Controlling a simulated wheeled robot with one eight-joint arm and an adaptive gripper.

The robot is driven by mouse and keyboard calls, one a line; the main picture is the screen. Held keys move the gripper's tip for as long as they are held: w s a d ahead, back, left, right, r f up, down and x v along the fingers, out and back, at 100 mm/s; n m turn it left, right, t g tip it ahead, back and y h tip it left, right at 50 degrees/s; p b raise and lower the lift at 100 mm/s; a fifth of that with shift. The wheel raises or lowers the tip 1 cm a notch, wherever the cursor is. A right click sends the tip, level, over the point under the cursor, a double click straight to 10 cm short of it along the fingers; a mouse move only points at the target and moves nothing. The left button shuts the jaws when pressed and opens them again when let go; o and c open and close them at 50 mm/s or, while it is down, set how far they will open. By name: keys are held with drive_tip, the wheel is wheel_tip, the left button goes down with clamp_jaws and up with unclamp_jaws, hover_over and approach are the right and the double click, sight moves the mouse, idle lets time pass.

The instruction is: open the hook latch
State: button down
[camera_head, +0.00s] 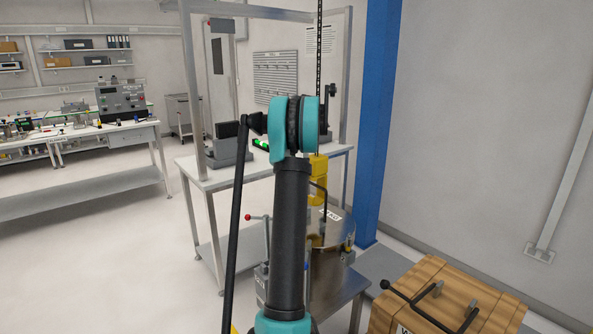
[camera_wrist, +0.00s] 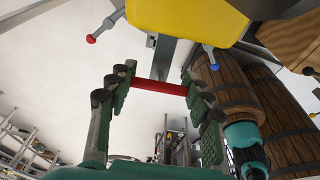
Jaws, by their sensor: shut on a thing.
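A yellow hoist block (camera_head: 318,178) hangs on a black chain, with a dark hook below it, just right of my arm in the head view. A yellow body (camera_wrist: 185,18) fills the top of the wrist view. My gripper (camera_wrist: 160,87) shows in the wrist view with its green-padded fingers at the two ends of a short red bar (camera_wrist: 160,87). It is shut on this bar, which lies crosswise between the fingers. Whether the bar is the hook's latch I cannot tell. In the head view my arm hides the gripper and the bar.
A steel chamber (camera_head: 335,255) stands below the hook, with a red-tipped lever (camera_head: 249,217) beside it. A wooden crate (camera_head: 450,290) stands at lower right, near a blue column (camera_head: 378,120). A metal table (camera_head: 235,172) stands behind my arm. Open floor lies to the left.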

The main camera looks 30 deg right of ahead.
drive_tip(key=c, duration=0.6)
unclamp_jaws()
drive_tip(key=shift+c, duration=0.2)
drive_tip(key=v, duration=1.2)
